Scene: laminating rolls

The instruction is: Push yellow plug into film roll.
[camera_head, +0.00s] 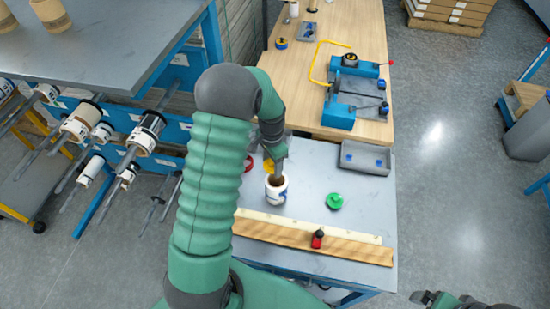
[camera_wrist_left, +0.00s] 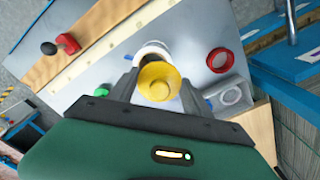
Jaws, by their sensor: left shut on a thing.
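The film roll (camera_head: 277,189) stands upright on the grey table, white outside with a brown core open at the top. My left gripper (camera_head: 275,162) is shut on the yellow plug (camera_head: 269,165), which is partly hidden in the head view. The plug is just beyond the roll's top there, and seems apart from it. In the left wrist view the yellow plug (camera_wrist_left: 158,80) sits between the fingers, and the white rim of the roll (camera_wrist_left: 152,50) shows behind it, mostly covered. My right gripper (camera_head: 450,299) is only partly in view at the bottom right; its jaws are unclear.
A green plug (camera_head: 335,201) lies right of the roll. A wooden strip (camera_head: 310,242) with a red-and-black object (camera_head: 317,239) runs along the front. A grey tray (camera_head: 365,158) stands at the back right.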

